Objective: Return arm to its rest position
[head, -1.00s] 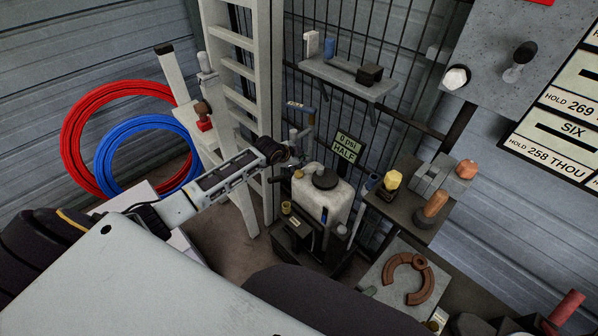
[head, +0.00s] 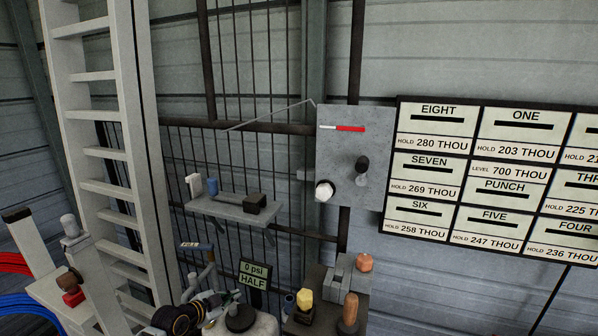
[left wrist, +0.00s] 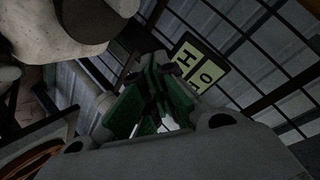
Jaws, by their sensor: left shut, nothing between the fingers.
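My left gripper (head: 207,305) is low in the head view, beside the white tank (head: 262,328) and left of the "0 psi HALF" sign (head: 254,275). Only its front end and the dark wrist joint show there; the rest of the arm is below the frame. In the left wrist view its green-sided fingers (left wrist: 152,100) are together with nothing between them. The sign (left wrist: 197,66) and a pale rounded body (left wrist: 65,25) show beyond the fingers. My right gripper is not in view.
A small shelf (head: 232,212) hangs on the wire grid behind the gripper. A ladder (head: 135,150) stands left. A stand with a yellow-topped piece (head: 304,299) is right of the sign. A grey panel (head: 345,130) and number board (head: 440,180) are on the wall.

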